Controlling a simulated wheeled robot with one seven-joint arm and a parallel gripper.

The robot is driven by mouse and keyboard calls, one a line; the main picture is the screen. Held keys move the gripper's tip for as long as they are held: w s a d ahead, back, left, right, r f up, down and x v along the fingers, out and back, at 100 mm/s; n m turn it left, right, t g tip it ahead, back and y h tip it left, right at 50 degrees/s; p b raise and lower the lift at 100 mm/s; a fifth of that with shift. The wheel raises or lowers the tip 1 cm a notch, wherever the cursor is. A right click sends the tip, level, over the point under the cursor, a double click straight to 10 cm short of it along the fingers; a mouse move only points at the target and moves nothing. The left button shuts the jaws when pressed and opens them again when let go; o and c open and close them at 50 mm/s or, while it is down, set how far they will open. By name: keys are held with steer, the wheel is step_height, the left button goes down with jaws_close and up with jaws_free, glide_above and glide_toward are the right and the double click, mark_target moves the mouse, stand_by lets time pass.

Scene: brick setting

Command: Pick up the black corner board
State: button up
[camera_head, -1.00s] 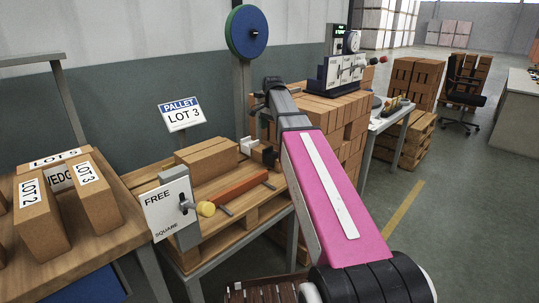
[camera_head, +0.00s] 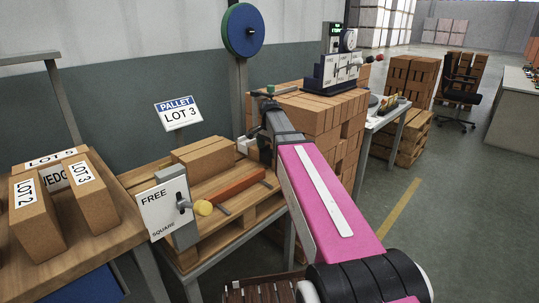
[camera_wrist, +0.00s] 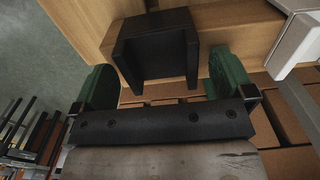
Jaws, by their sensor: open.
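The black corner board (camera_wrist: 158,45) is a dark angled piece in the upper middle of the wrist view. It rests on a light wooden surface. My gripper (camera_wrist: 164,66) has two green fingers, set wide apart. One finger is at the left of the board and the other at its right, with a gap visible on each side. The gripper is open and holds nothing. In the head view my wrist covers the far right end of the pallet, and the board is mostly hidden there.
On the pallet (camera_head: 239,227) are a tan block (camera_head: 205,155), a reddish bar (camera_head: 236,186) and a "FREE/SQUARE" sign (camera_head: 165,206) with a yellow knob. A brick stack (camera_head: 325,125) stands close to the right of my wrist. A wheel on a post (camera_head: 243,30) rises behind.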

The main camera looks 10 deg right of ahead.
steer(key=c, duration=1)
steer(key=shift+o, duration=0.2)
